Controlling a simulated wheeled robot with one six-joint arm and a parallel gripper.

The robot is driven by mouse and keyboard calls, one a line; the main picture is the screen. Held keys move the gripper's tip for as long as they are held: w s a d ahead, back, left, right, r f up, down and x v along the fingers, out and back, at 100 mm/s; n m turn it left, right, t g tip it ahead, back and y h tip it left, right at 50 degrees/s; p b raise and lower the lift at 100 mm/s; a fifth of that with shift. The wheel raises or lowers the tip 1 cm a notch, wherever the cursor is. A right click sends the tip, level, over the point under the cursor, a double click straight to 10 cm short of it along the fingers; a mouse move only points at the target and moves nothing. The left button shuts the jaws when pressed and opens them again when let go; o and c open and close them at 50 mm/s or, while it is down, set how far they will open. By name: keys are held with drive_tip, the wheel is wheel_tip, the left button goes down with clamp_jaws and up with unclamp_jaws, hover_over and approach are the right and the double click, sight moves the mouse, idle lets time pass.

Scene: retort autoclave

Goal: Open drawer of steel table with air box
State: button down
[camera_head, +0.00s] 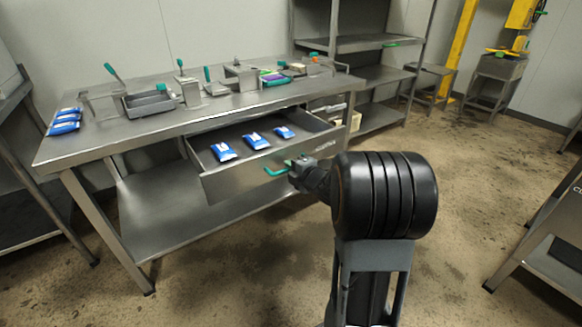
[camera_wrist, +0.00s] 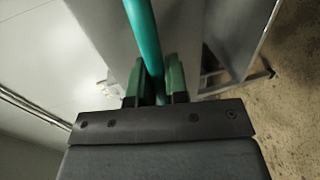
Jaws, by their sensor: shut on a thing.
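The steel table (camera_head: 150,123) stands at the left and middle of the head view. Its drawer (camera_head: 240,180) is pulled out, and several blue-and-white packets (camera_head: 256,141) lie inside it. A teal handle (camera_head: 273,171) is on the drawer front. My gripper (camera_head: 292,167) is at the drawer front, shut on the handle. In the wrist view the teal handle bar (camera_wrist: 145,38) runs between the two green fingers of my gripper (camera_wrist: 160,82). I cannot tell which item on the table is the air box.
Several blue packets (camera_head: 66,120) lie at the table's left end. Metal boxes and a grey tray (camera_head: 150,103) stand along the tabletop. A steel shelf rack (camera_head: 375,76) is behind, and another steel table (camera_head: 556,262) is at the right. The floor (camera_head: 480,180) between them is clear.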

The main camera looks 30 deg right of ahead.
drive_tip(key=shift+d, duration=0.1)
drive_tip(key=c, duration=1.1)
unclamp_jaws()
drive_tip(key=shift+c, duration=0.2)
drive_tip(key=p+v, duration=0.3)
drive_tip(key=v, duration=1)
drive_tip(key=shift+s+p, duration=0.35)
drive_tip(key=shift+s, duration=0.05)
